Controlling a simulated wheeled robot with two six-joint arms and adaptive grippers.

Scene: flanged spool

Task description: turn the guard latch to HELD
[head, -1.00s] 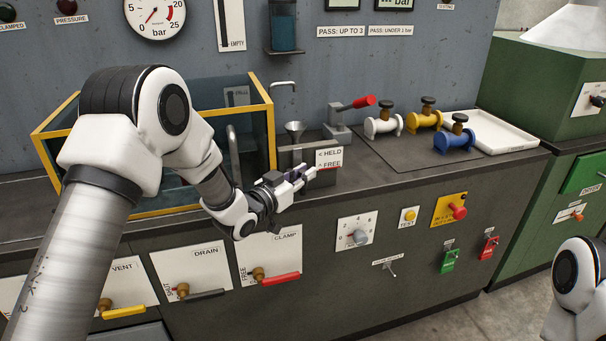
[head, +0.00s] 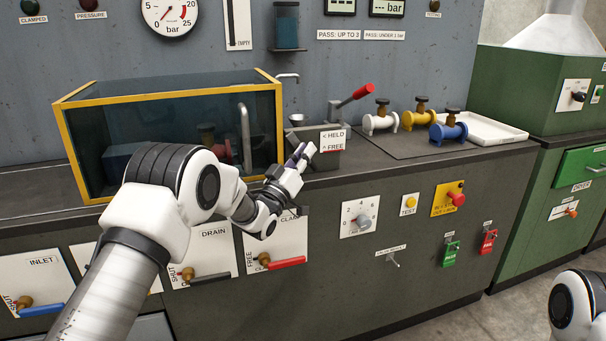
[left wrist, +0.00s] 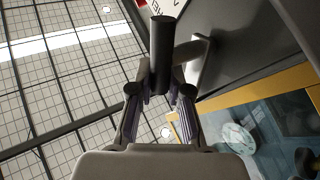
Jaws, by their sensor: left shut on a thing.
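The guard latch's label plate (head: 333,141), reading HELD with a left arrow and FREE with an up arrow, stands on the counter right of the yellow-edged tank. My left gripper (head: 303,153) is just left of this plate, at the tank's front right corner. In the left wrist view, its fingers (left wrist: 160,88) are closed around a dark part with a black round bar, the guard latch (left wrist: 162,50). The fingers hide much of the latch, and I cannot tell which mark it points to. My right gripper is out of view.
The glass tank (head: 68,140) stands close to my left arm. A red-handled lever (head: 362,91), several small valves (head: 447,131) and a white tray (head: 498,124) are to the right. The front panel below holds a dial (head: 363,222) and handles.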

